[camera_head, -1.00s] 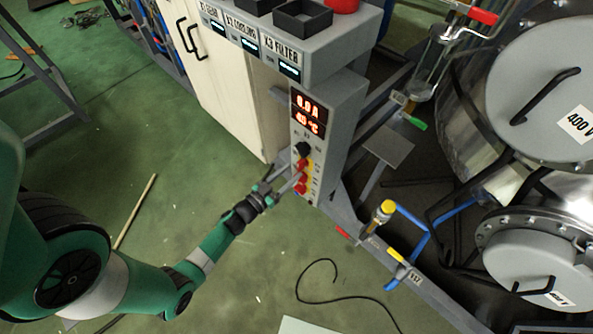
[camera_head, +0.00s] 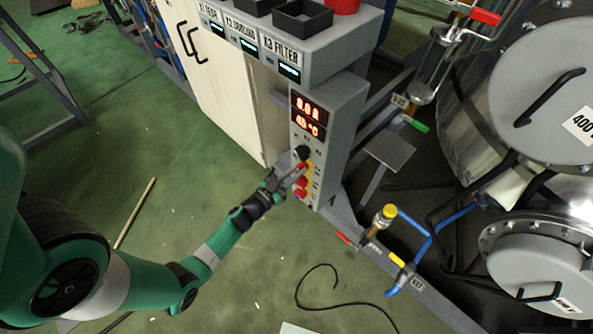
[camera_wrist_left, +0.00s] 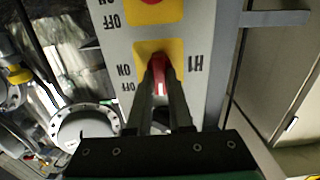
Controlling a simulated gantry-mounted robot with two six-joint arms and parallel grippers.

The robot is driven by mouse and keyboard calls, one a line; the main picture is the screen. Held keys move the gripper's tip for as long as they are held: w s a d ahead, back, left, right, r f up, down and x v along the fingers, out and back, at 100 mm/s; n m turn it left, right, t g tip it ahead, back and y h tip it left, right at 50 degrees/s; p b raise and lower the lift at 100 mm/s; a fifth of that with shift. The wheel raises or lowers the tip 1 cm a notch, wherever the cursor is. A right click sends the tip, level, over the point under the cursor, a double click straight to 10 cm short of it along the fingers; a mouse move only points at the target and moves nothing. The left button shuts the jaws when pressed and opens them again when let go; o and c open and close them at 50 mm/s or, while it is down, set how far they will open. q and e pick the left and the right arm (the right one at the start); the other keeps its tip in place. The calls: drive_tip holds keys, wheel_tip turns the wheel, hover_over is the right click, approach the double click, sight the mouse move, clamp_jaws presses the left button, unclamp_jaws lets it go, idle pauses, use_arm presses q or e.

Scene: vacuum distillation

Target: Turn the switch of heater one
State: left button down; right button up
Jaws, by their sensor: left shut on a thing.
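The heater one switch is a red handle (camera_wrist_left: 158,64) on a yellow plate (camera_wrist_left: 178,48), labelled H1, with ON and OFF marks beside it. The wrist view shows the labels upside down. My left gripper (camera_wrist_left: 160,84) is shut on this red handle, one dark finger on each side. In the head view my left gripper (camera_head: 299,172) reaches the front of the grey control box (camera_head: 343,112) from the lower left, just below a black knob (camera_head: 302,153). The fingers partly hide the switch, and I cannot tell which mark it points to. My right gripper is not in view.
Another red switch on a yellow plate (camera_wrist_left: 172,10) sits close to H1. A grey shelf with black trays (camera_head: 303,17) overhangs the control box. Pipes with a yellow-capped valve (camera_head: 385,212) and large metal vessels (camera_head: 540,85) stand to the right. The green floor at left is mostly open.

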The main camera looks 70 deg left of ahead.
use_arm(q)
drive_tip(key=shift+m, duration=0.3)
drive_tip(key=shift+d+f+m+b, duration=0.15)
drive_tip(key=shift+m+b, duration=0.55)
drive_tip(key=shift+m, duration=3.6)
drive_tip(key=shift+d+f+m+b, duration=0.15)
drive_tip(key=shift+m+b, duration=0.55)
drive_tip(key=shift+m, duration=3.6)
drive_tip(key=shift+w+a, duration=0.1)
drive_tip(key=c, duration=0.8)
unclamp_jaws()
